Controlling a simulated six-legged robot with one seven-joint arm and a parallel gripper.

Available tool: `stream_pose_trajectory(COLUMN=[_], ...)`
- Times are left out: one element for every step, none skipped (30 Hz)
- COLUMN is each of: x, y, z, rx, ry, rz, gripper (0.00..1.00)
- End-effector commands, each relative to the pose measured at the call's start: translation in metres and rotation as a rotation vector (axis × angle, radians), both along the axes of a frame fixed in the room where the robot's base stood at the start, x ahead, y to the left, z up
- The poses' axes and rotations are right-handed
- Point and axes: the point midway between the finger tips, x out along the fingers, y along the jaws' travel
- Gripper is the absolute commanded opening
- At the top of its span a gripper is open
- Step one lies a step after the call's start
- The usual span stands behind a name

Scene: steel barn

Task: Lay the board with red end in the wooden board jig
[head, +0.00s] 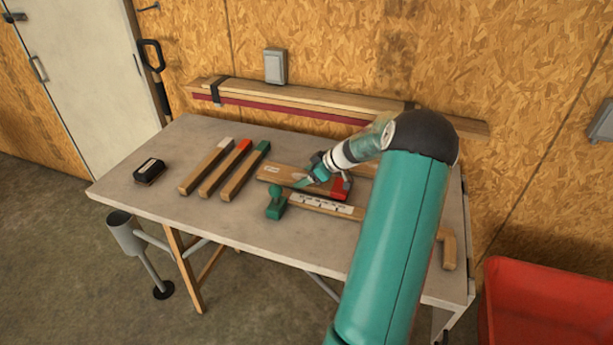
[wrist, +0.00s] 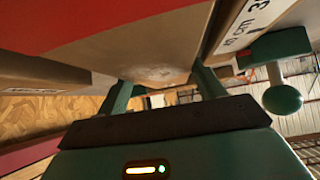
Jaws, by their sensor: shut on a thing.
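The wooden board jig (head: 331,208) lies at the middle of the table, with a printed scale and a green knobbed clamp (head: 277,205) at its front left. My gripper (head: 318,172) is down at the jig and shut on a wooden board with a red end (head: 342,188). In the wrist view, bare wood of this board (wrist: 155,75) shows between the fingers and its red part fills the top left. The jig's scale strip (wrist: 245,25) runs close along the right finger. My arm hides part of the jig; whether the board is fully seated I cannot tell.
Left on the table lie three wooden bars with a white (head: 207,165), a red (head: 225,168) and a green tip (head: 245,170). A dark box (head: 150,171) is farther left. A wooden piece (head: 449,250) lies right of my arm. A red bin (head: 550,305) stands right.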

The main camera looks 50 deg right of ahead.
Motion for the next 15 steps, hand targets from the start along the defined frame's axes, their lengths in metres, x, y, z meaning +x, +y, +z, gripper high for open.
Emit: stream_pose_trajectory(x=[0.0002,0.0003,0.0003,0.0003,0.0002,0.0002,0.0002,0.0001,-0.0001,-0.0002,-0.0001,-0.0001,-0.0001,0.0,-0.0001], y=[-0.0003,-0.0004,-0.0004,-0.0004,-0.0004,-0.0004,-0.0003,-0.0004,-0.0002,-0.0002,-0.0002,-0.0002,-0.0002,-0.0002,-0.0002], z=[-0.0027,-0.0031,-0.003,-0.0027,-0.0026,-0.0026,-0.0026,-0.0028,-0.0034,-0.0033,-0.0033,-0.0033,-0.0033,-0.0032,-0.0031], rx=[-0.001,-0.002,-0.002,-0.002,-0.002,-0.002,-0.002,-0.002,-0.002,-0.002,-0.002,-0.002,-0.002,-0.002,-0.002], ry=[-0.001,-0.002,-0.002,-0.002,-0.002,-0.002,-0.002,-0.002,-0.001,-0.001,-0.001,-0.001,-0.001,-0.001,-0.001], rz=[0.0,-0.001,0.0,0.0,0.0,0.0,0.0,0.0,-0.001,-0.001,-0.001,-0.001,-0.001,-0.001,-0.001], gripper=[0.39,0.39,0.39,0.39,0.39,0.39,0.39,0.39,0.72,0.78,0.78,0.78,0.78,0.78,0.78])
